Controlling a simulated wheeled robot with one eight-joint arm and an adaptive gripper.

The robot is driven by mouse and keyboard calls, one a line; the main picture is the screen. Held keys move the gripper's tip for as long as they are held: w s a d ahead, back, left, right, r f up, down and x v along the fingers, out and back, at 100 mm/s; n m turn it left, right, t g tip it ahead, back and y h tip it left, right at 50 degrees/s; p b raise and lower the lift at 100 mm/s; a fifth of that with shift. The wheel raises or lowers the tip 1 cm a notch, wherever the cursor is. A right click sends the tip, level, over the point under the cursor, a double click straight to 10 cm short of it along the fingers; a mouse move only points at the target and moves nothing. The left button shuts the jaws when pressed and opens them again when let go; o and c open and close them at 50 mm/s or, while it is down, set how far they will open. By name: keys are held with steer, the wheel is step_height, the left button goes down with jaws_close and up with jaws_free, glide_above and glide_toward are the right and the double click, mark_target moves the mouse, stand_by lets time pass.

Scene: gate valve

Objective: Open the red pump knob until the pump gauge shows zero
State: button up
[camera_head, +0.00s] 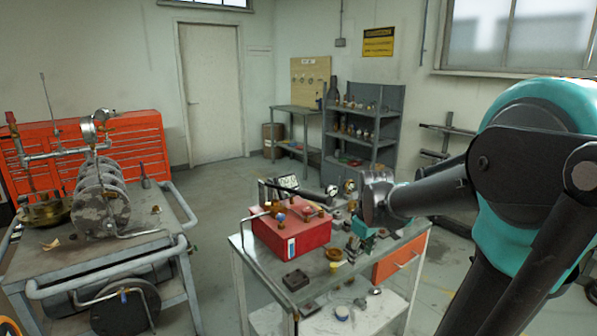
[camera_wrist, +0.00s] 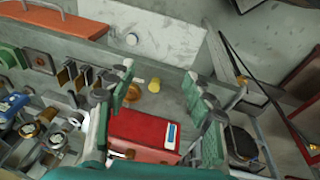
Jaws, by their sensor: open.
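The red pump box (camera_head: 290,236) stands on the workbench, with small valve fittings and a black bar-shaped handle (camera_head: 300,190) over its top. A small reddish knob (camera_head: 308,209) seems to sit on the box top, but it is too small to be sure. Two round gauges stand behind it, one of them a pale dial (camera_head: 349,187); no reading can be made out. My gripper (camera_head: 362,238) is right of the box, partly hidden by its own wrist. In the wrist view its green-padded fingers (camera_wrist: 158,92) are spread apart, with the red box (camera_wrist: 145,130) showing between them. They hold nothing.
The workbench top (camera_head: 320,290) carries several small loose parts and a yellow piece (camera_wrist: 154,84). Shelves (camera_head: 365,125) stand behind. Floor lies open between cart and bench.

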steer(key=s+f+m+t, duration=0.1)
steer(key=s+f+m, duration=0.6)
steer(key=s+f, duration=0.3)
steer(key=s, duration=0.3)
steer(key=shift+s+d+f+m+t, duration=0.2)
steer(key=shift+d+m+t, duration=0.1)
steer(key=shift+d, duration=0.1)
steer(key=shift+r, duration=0.1)
steer(key=shift+c, duration=0.3)
stand_by(0.8)
